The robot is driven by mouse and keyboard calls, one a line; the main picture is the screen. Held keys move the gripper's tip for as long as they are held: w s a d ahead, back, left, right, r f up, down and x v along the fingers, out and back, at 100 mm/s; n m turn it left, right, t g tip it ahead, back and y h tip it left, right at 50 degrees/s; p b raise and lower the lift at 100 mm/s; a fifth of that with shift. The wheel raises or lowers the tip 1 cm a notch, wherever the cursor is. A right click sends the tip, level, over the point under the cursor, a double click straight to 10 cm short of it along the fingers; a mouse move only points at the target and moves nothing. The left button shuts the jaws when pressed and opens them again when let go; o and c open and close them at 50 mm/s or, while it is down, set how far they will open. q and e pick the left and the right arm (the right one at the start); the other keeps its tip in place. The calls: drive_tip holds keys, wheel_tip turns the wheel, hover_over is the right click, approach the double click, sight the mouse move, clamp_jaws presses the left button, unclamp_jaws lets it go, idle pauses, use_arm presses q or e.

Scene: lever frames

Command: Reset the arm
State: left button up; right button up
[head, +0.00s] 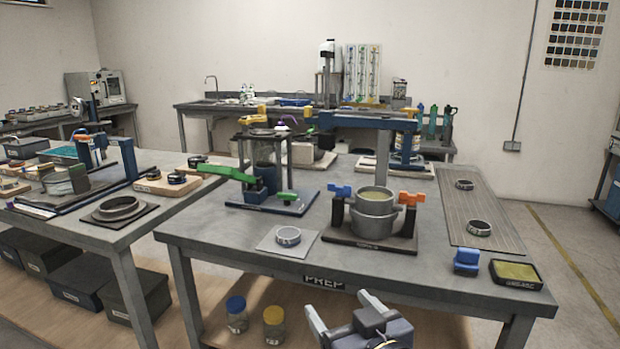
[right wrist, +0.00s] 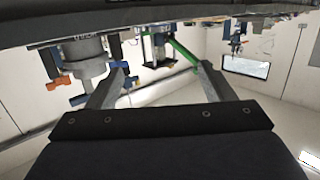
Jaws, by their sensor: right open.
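A lever frame with a long green arm (head: 230,173) stands on a blue base plate (head: 240,197) in the middle of the PREP table. The green arm slopes slightly down to the right. It also shows in the right wrist view (right wrist: 184,49), where the picture is upside down. Behind it a blue beam (head: 375,122) runs level on a grey post. My right gripper (head: 337,302) is open and empty in front of the table's front edge, apart from the frames. Its two fingers also show in the right wrist view (right wrist: 161,70). My left gripper is not in view.
A grey pot (head: 375,222) sits between blue and orange clamps at the front. A ring on a plate (head: 272,242), a blue block (head: 466,262) and a dark-rimmed pad (head: 515,274) lie near the front edge. Two jars (head: 274,325) stand below. A ribbed mat (head: 470,205) lies right.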

drive_tip(key=s+d+f+m+g+h+p, duration=0.1)
drive_tip(key=s+d+f+m+g, duration=0.2)
drive_tip(key=s+d+f+g, duration=0.4)
drive_tip(key=s+d+f+m+g+h, duration=0.1)
drive_tip(key=s+d+f+m+g, duration=0.15)
drive_tip(key=s+d+f, duration=0.6)
wheel_tip(320, 180, up, 24)
drive_tip(key=s+p, duration=0.2)
drive_tip(key=p, duration=1.9)
drive_tip(key=shift+s+p, duration=0.35)
drive_tip(key=shift+p, duration=0.05)
drive_tip(key=shift+r, duration=0.1)
